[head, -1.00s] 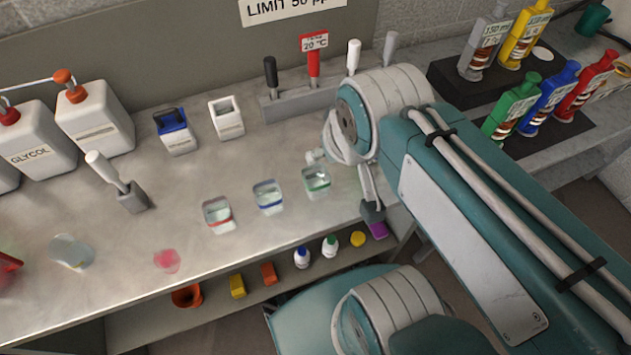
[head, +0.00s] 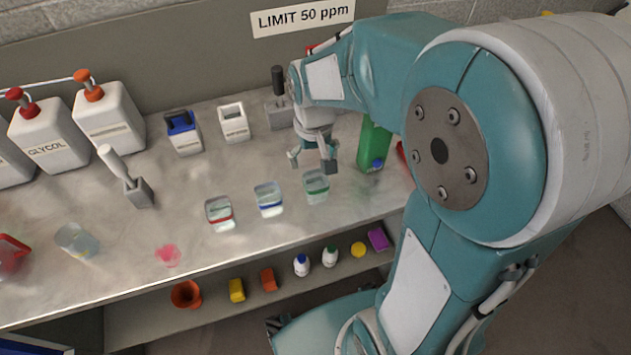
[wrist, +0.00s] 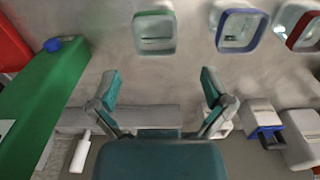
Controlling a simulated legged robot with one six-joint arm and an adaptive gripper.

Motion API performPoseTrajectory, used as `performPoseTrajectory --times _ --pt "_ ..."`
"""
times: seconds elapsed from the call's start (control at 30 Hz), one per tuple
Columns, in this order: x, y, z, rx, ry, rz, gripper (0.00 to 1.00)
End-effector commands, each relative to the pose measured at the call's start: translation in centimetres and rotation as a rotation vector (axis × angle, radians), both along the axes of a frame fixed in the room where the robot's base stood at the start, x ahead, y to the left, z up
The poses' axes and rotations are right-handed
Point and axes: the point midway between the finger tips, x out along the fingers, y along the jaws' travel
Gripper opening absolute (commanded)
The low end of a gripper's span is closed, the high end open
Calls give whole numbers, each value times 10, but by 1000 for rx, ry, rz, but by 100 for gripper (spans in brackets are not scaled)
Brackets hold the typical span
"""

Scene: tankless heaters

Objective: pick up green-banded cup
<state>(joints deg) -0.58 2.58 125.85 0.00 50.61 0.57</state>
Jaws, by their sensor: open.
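The green-banded cup (head: 316,186) is a clear square cup with a green rim band. It stands on the metal bench at the right end of a row of three cups. In the wrist view the green-banded cup (wrist: 155,33) is at the top, a little beyond my fingertips. My gripper (head: 312,163) is open and empty, pointing down just behind the cup and apart from it. Both spread fingers of my gripper (wrist: 159,80) show in the wrist view, with bare bench between them.
The blue-banded cup (head: 269,199) and red-banded cup (head: 220,213) stand left of the green one. A tall green container (head: 373,145) with a blue cap stands close to the right; a red one is beside it. A grey tool rack (wrist: 130,118) lies behind my gripper.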

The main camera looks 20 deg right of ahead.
Motion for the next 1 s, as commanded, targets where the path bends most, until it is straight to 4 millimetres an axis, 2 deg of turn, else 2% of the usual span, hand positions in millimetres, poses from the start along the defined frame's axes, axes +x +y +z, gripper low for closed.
performPoseTrajectory --times 0.17,0.4,0.67,0.83,1.0 --pt "4 0 -15 0 21 0 100" --pt "3 0 -52 0 22 0 100" --pt "4 -2 -76 0 21 -1 100" --pt "5 -5 -103 0 21 0 100" --pt "6 -5 -115 0 17 0 100"
